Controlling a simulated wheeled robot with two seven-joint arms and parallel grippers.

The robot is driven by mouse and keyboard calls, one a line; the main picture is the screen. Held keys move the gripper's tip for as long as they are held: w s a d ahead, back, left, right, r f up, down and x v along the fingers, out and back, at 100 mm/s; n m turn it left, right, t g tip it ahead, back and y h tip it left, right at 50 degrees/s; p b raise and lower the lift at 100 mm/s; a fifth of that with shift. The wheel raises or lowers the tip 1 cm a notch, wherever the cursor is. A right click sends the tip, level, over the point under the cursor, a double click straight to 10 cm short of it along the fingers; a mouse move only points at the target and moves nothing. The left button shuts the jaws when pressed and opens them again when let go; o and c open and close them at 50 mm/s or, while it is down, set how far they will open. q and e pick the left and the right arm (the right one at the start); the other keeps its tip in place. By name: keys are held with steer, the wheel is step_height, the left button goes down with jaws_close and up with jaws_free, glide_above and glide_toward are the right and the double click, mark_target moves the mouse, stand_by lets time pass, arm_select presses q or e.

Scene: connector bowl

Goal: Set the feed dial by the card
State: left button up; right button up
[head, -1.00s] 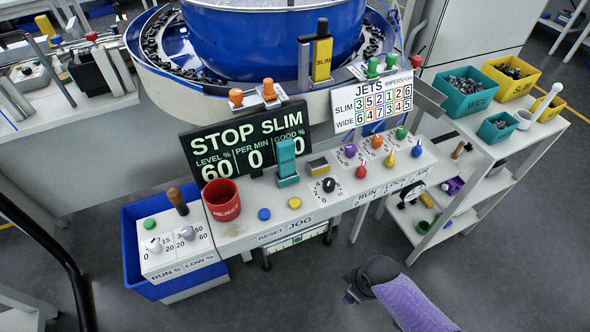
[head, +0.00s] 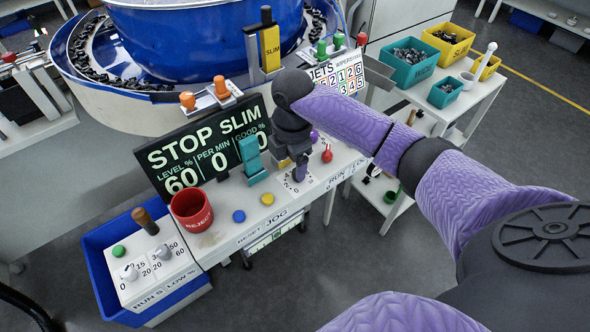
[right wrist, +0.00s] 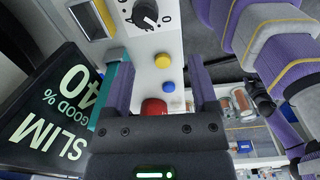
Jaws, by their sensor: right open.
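The black dial with a printed scale shows in the right wrist view (right wrist: 146,12), its pointer hard to read. In the head view my right gripper (head: 299,172) is over this dial's spot and hides most of its scale (head: 298,184). The right wrist view shows the gripper (right wrist: 160,70) open and empty, with the dial beyond its fingertips. The JETS card (head: 338,74), with SLIM and WIDE number rows, stands behind and is partly covered by my right arm. The display (head: 205,150) reads STOP SLIM, level 60. My left gripper is out of view.
A red reject cup (head: 191,209), a blue button (head: 239,216) and a yellow button (head: 267,199) are on the panel, beside a teal upright block (head: 251,158). Bins (head: 413,62) stand at back right.

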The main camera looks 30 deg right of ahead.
steer(key=d+r, duration=0.1)
steer(key=w+d+r, duration=0.1)
steer(key=shift+w+d+r+n, duration=0.2)
steer(key=shift+r+n, duration=0.1)
step_height(320, 180, down, 10)
steer(key=b, duration=0.3)
steer(key=shift+r+b, duration=0.15)
steer(key=shift+b, duration=0.15)
jaws_close()
